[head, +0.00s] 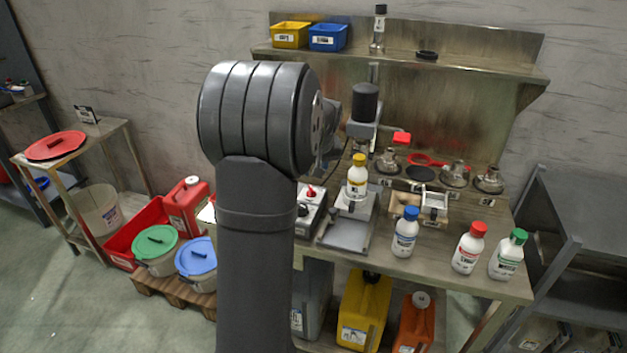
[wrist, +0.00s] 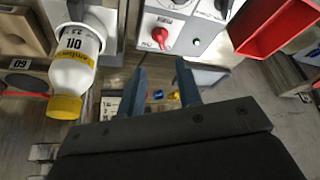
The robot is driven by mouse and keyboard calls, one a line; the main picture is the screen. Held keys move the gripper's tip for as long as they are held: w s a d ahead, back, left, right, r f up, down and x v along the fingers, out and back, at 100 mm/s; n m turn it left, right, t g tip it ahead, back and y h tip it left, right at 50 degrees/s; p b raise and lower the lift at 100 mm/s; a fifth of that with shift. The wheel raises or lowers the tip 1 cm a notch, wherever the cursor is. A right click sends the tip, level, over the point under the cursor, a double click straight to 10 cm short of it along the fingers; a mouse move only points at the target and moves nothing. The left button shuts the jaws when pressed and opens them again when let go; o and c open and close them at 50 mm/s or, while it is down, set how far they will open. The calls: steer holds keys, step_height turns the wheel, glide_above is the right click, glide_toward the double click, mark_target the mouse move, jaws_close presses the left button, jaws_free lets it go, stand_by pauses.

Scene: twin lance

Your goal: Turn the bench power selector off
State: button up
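A grey control box (head: 312,216) with a white top stands on the bench, partly hidden behind my arm in the head view. It carries a red knob (head: 310,191) and a dark knob (head: 302,210). In the wrist view the box (wrist: 150,22) shows the red knob (wrist: 160,37) and the dark knob (wrist: 222,9) at the top. I cannot tell which one is the power selector or read its setting. My gripper (wrist: 161,66) is open and empty, its fingers apart and pointing toward the box, touching neither knob. The arm hides it in the head view.
A yellow-capped bottle (head: 357,178) stands just right of the box; it also shows in the wrist view (wrist: 75,68). Bottles with blue (head: 405,232), red (head: 469,248) and green (head: 508,254) caps stand along the bench front. A red can (head: 186,207) is at left.

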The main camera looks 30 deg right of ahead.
steer(key=v, duration=0.6)
steer(key=shift+r, duration=0.35)
steer(key=shift+s, duration=0.15)
steer(key=x, duration=1.7)
steer(key=shift+f, duration=0.25)
